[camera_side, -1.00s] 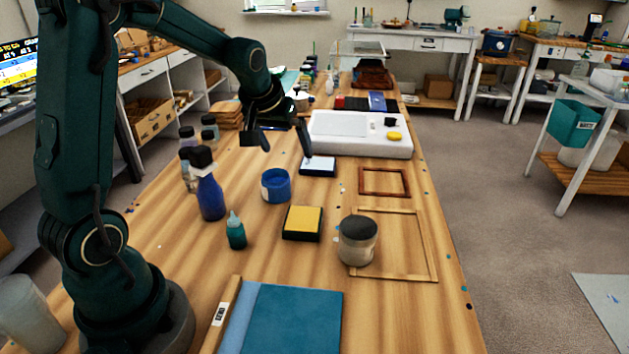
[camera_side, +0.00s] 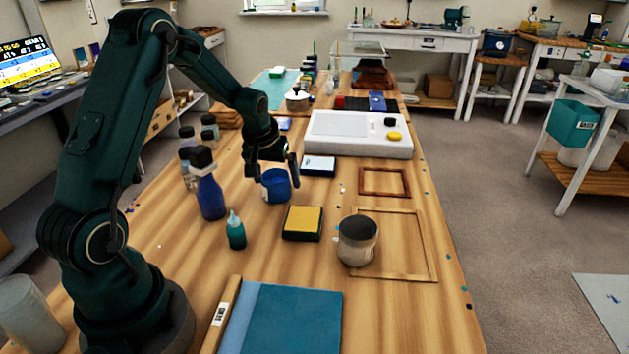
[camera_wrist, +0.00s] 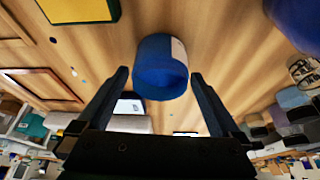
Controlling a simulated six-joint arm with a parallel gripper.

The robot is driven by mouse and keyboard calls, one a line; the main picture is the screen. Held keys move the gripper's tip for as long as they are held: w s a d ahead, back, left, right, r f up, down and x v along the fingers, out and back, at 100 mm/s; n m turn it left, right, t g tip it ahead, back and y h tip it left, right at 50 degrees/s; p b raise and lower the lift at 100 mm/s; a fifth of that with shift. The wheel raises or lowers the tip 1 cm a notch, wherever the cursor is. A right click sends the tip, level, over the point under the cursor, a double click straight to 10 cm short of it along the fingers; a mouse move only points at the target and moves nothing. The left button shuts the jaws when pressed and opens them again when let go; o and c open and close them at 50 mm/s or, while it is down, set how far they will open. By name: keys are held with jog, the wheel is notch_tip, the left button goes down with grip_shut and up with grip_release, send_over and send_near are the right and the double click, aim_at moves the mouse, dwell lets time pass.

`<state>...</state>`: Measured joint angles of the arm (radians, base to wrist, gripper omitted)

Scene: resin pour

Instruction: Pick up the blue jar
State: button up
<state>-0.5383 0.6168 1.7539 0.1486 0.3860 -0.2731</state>
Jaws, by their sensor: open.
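The blue jar (camera_side: 276,187) is a short open pot with a pale label, standing upright on the wooden table. My gripper (camera_side: 271,175) is lowered around the jar's upper part in the side view, with one finger at its left and one at its right. In the wrist view the blue jar (camera_wrist: 161,68) shows ahead of and between the two open fingers of my gripper (camera_wrist: 158,78). Gaps show between the jar and both fingers, and I see no contact. Part of the jar's rim is hidden behind the gripper in the side view.
A tall blue bottle (camera_side: 209,192) with a dark cap stands left of the jar, and a small teal bottle (camera_side: 236,231) is in front.

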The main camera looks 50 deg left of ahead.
jog(key=c, duration=1.2)
jog(key=shift+r, duration=0.15)
